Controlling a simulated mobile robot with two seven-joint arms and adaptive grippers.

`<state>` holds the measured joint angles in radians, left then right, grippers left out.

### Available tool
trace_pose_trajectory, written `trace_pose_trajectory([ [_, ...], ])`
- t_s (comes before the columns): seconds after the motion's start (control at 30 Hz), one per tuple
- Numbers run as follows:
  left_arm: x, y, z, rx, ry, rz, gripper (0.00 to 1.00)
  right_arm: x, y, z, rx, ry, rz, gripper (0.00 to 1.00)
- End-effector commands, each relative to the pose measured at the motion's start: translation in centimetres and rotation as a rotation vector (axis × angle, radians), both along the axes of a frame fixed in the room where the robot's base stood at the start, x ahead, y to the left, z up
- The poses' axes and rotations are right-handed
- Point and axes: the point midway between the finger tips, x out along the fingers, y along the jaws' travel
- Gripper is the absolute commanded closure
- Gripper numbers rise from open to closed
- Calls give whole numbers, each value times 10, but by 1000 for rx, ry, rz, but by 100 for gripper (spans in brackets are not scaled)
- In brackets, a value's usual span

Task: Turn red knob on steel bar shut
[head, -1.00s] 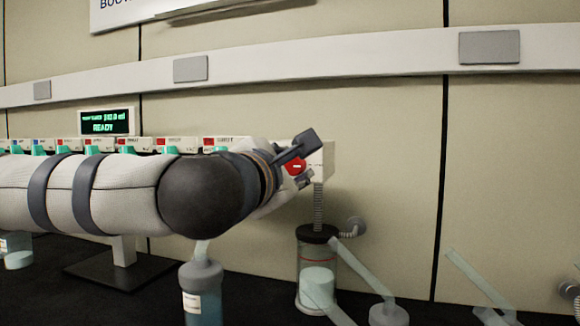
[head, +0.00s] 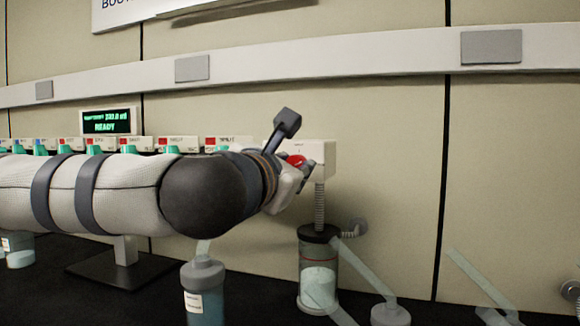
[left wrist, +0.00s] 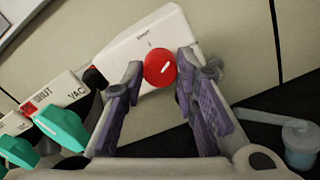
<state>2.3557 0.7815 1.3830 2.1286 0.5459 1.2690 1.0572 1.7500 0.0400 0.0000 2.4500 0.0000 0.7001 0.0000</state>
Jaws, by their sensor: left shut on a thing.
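The red knob (head: 296,160) sits on the front of the white end box (head: 318,156) of the bar and is partly covered by my gripper in the head view. In the left wrist view the round red knob (left wrist: 160,68) carries a short white mark lying at a slant, below a label that seems to read SHUT. My left gripper (left wrist: 157,80) has a finger on either side of the knob and is shut on it. In the head view my left gripper (head: 303,175) is small and partly hidden behind its own wrist. My right gripper is not in view.
A row of white valve blocks with teal levers (left wrist: 60,127) runs left from the end box. A corrugated hose (head: 319,205) drops from the box to a clear jar (head: 318,276). A bottle (head: 203,290) stands below my arm. A green display (head: 106,122) reads READY.

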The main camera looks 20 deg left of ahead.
Motion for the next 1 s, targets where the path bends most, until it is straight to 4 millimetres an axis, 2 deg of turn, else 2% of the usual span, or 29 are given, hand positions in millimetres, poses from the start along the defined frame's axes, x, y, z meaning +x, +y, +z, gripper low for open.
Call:
trace_pose_trajectory([
  [0.7, 0, 1, 3, -678, 16, -1, 100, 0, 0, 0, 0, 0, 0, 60],
  [1.0, 0, 2, 3, -916, 23, 0, 100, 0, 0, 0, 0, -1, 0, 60],
])
